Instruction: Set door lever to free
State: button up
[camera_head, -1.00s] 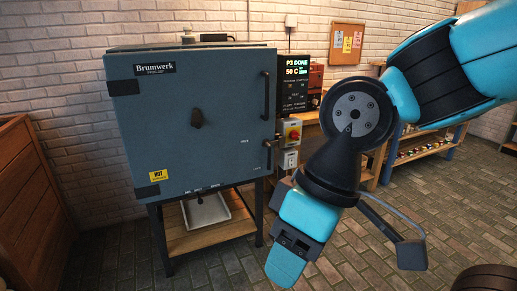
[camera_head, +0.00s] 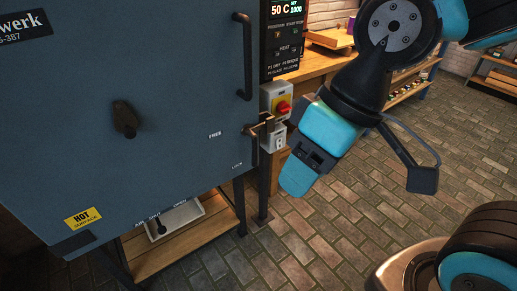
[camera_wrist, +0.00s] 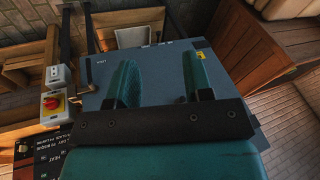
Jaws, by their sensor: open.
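The door lever (camera_head: 254,149) is a dark bar on the right edge of the blue-grey kiln door (camera_head: 180,90).
A switch box with a red knob (camera_head: 283,108) and a socket box (camera_head: 273,138) sit just right of the lever. A vertical door handle (camera_head: 243,57) is above it. A wooden workbench (camera_head: 310,68) stands behind. The brick floor (camera_head: 330,235) in front is clear.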

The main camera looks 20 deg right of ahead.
jog(key=w+d+f+m+t+b, duration=0.1)
jog(key=w+f+m+t+b, duration=0.15)
jog(key=w+f+b, duration=0.5)
jog(key=w+d+f+m+t+b, duration=0.1)
jog(key=w+f+t+b, duration=0.3)
jog(key=f+b, duration=0.6)
jog(key=m+t+h+b, duration=0.2)
jog(key=t+b, duration=0.9)
jog(key=b, duration=0.5)
send_near(256, 157)
jog(key=w+p, duration=0.3)
jog(key=w+a+p, duration=0.1)
jog(key=w+p, duration=0.2)
jog(key=w, duration=0.1)
jog(key=w+p, duration=0.3)
jog(key=shift+w+a+r, duration=0.1)
jog(key=shift+w+a, duration=0.05)
jog(key=shift+w, duration=0.4)
jog(key=shift+a, duration=0.1)
grip_shut()
